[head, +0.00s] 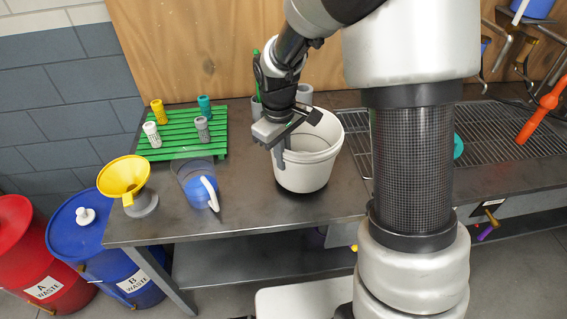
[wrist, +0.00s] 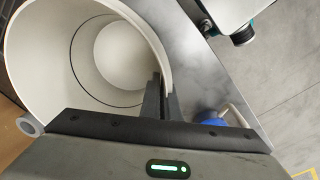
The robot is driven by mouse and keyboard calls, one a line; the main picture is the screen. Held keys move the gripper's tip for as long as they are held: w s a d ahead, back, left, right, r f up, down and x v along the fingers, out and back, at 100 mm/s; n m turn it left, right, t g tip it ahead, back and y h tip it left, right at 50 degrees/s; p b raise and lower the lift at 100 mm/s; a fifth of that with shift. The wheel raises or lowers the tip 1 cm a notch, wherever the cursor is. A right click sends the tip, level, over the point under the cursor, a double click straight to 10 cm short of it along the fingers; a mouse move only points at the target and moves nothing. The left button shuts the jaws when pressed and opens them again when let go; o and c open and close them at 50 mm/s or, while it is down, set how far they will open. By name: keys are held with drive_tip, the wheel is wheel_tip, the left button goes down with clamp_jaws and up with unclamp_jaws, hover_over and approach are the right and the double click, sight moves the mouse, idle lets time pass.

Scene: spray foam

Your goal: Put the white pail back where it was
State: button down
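The white pail (head: 305,172) is upright and empty at the middle of the metal bench, near its front edge. In the wrist view its open mouth and inner wall (wrist: 125,55) fill the upper left. My gripper (head: 279,153) is at the left side of the pail's rim, pointing down. In the wrist view my gripper's fingers (wrist: 162,100) are close together with the pail's wall between them, one inside and one outside. A dark shadow lies under the pail; I cannot tell if its base touches the bench.
A wire rack (head: 500,135) lies on the right. Red (head: 35,262) and blue (head: 85,245) waste drums stand left of the bench.

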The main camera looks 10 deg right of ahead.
drive_tip(key=shift+f, duration=1)
drive_tip(key=c, duration=2)
unclamp_jaws()
